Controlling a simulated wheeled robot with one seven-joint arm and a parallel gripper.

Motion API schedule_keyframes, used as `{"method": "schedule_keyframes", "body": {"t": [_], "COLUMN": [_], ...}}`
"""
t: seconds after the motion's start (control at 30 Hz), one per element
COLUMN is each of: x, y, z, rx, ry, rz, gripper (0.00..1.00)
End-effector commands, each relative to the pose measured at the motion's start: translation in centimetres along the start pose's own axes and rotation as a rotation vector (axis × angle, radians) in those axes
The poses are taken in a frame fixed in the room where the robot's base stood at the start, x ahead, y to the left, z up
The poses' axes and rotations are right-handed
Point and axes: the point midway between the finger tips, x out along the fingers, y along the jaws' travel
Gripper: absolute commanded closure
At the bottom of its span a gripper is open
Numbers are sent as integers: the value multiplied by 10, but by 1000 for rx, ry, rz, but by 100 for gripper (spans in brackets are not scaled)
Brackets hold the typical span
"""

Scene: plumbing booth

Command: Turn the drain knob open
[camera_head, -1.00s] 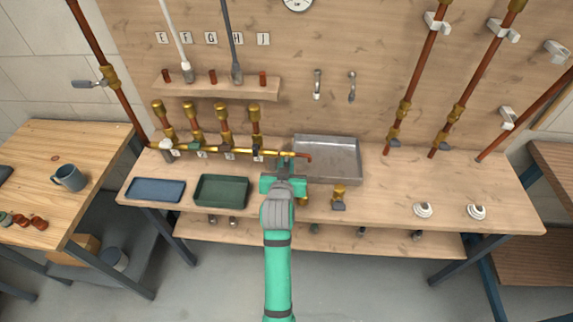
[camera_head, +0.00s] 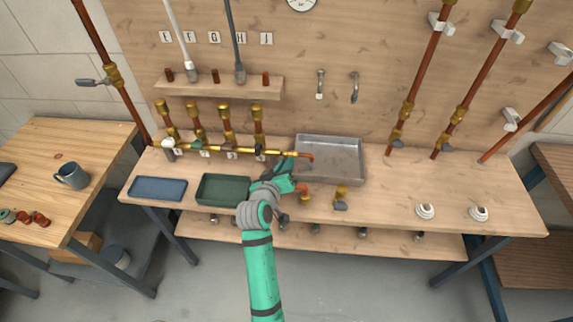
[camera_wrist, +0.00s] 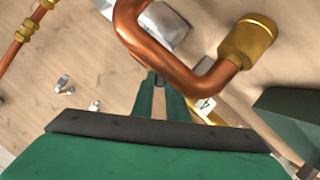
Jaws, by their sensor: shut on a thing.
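The brass manifold pipe (camera_head: 225,150) runs along the back of the bench, with a short copper end (camera_head: 308,157) at its right. My gripper (camera_head: 286,163) reaches this right end, tilted over. In the wrist view my gripper (camera_wrist: 160,82) has its two green fingers close together around a small grey piece, which fits the drain knob. The fingers hide most of the knob, so its exact angle cannot be told.
A metal tray (camera_head: 345,150) lies just right of my gripper. A bent copper pipe (camera_wrist: 165,55) with a brass fitting (camera_wrist: 247,40) crosses close before the wrist camera. Green (camera_head: 209,189) and blue (camera_head: 146,189) trays lie left.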

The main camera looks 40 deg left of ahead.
Motion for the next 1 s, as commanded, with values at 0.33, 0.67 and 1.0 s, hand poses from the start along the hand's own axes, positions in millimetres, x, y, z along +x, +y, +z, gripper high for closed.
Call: {"method": "schedule_keyframes", "body": {"t": [0.33, 0.67, 1.0], "x": [1, 1, 1], "y": [-2, -2, -2], "z": [1, 1, 1], "rx": [-92, -99, -98], "ry": [-1, -1, -1], "rz": [37, 40, 41], "gripper": [100, 100, 68]}}
